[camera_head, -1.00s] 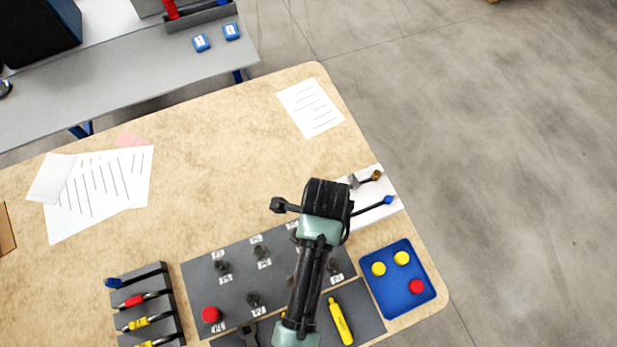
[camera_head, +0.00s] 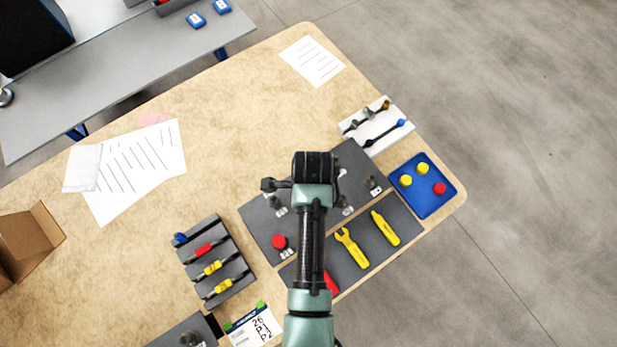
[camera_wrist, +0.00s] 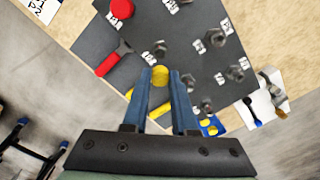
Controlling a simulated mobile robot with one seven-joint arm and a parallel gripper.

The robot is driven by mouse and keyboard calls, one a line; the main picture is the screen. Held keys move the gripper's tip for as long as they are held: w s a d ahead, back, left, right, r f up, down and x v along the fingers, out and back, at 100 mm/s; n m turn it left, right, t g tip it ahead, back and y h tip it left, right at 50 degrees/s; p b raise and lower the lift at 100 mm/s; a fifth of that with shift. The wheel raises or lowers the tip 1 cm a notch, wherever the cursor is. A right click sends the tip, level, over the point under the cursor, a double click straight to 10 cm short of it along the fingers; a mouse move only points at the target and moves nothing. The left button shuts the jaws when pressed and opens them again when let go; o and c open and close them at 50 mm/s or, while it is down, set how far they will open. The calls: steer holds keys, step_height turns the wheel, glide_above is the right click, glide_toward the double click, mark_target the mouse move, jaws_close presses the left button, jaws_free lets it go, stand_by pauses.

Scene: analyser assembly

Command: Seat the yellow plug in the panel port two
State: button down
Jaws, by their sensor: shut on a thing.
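A yellow round-ended piece, which looks like the yellow plug (camera_wrist: 160,76), sits between the fingertips of my gripper (camera_wrist: 162,82) in the wrist view. The fingers are shut on it, and only its near end shows. The dark grey panel (camera_head: 262,215) lies below my gripper; it also shows in the wrist view (camera_wrist: 140,22). It carries several dark round fittings with small white labels. I cannot tell which label marks port two. The plug appears over or beside the panel, and I cannot tell whether it touches anything. In the head view my arm hides the plug and the middle of the panel.
A red knob (camera_head: 279,241) stands on the panel. A blue tray (camera_head: 432,208) holds yellow and red round pieces. Yellow tools (camera_head: 352,248) lie on a dark mat. A cable rack (camera_head: 232,268) stands left. A white plate (camera_head: 393,116) with cables lies behind.

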steer(key=shift+w+d+f+b, duration=0.1)
steer(key=shift+f+b, duration=0.3)
steer(key=shift+f, duration=0.1)
step_height(320, 180, down, 2)
steer(key=b, duration=0.3)
steer(key=shift+f, duration=0.25)
steer(key=shift+f+b, duration=0.45)
steer(key=shift+f, duration=0.45)
steer(key=shift+f+b, duration=0.4)
steer(key=shift+f, duration=0.8)
steer(key=c, duration=0.6)
jaws_free()
step_height(320, 180, up, 13)
steer(key=shift+r+b, duration=0.1)
steer(key=shift+b, duration=0.4)
